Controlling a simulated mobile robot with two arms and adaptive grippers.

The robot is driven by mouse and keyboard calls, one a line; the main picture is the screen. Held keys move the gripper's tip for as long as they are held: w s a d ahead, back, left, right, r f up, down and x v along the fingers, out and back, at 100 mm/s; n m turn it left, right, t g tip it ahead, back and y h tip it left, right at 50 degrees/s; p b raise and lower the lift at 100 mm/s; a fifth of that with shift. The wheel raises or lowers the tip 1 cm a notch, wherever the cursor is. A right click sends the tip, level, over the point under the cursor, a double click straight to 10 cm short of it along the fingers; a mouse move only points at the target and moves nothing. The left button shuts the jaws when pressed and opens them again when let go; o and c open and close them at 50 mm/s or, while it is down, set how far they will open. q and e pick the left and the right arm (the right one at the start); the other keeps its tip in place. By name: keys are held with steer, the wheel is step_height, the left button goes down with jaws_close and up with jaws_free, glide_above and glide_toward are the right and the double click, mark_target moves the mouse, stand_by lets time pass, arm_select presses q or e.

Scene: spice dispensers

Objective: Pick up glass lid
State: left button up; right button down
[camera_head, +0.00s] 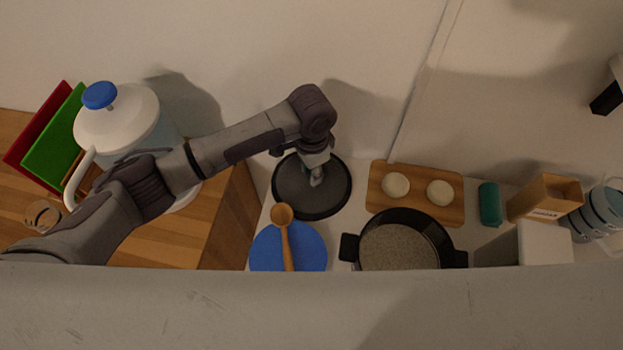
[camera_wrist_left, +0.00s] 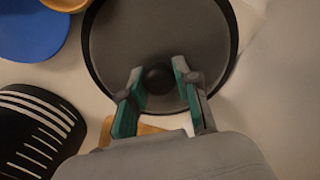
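The glass lid (camera_head: 291,207) is a dark round disc with a black rim, lying flat on the pale counter near the wall. It fills the upper middle of the left wrist view (camera_wrist_left: 115,40), with a dark round knob (camera_wrist_left: 158,80) at its centre. My left gripper (camera_head: 317,178) points down over the middle of the lid. In the wrist view its teal-padded fingers (camera_wrist_left: 159,78) stand on either side of the knob, with a small gap visible. They appear open. My right gripper is not clearly in view.
A blue plate (camera_head: 262,248) with a wooden spoon (camera_head: 284,231) lies in front of the lid. A black pan (camera_head: 405,245) and a wooden board (camera_head: 415,208) with two pale round things stand to the right. A white kettle (camera_head: 118,130) stands left, near my arm.

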mark_target(325, 186)
arm_select(q)
jaws_close()
steer(key=shift+r+b, duration=0.45)
steer(key=s+d+b, duration=0.1)
steer(key=s+d, duration=0.1)
steer(key=d, duration=0.1)
steer(key=shift+s+d+b, duration=0.1)
steer(key=shift+b, duration=0.25)
step_height(325, 186, up, 13)
steer(key=s+a+n, duration=0.2)
steer(key=a+n, duration=0.2)
steer(key=a, duration=0.3)
steer(key=s+a+n+b, duration=0.1)
steer(key=s+a+n, duration=0.1)
steer(key=a+n, duration=0.2)
steer(key=s+a+f+n, duration=0.1)
steer(key=a+n, duration=0.3)
steer(key=a, duration=0.7)
steer(key=shift+s, duration=0.9)
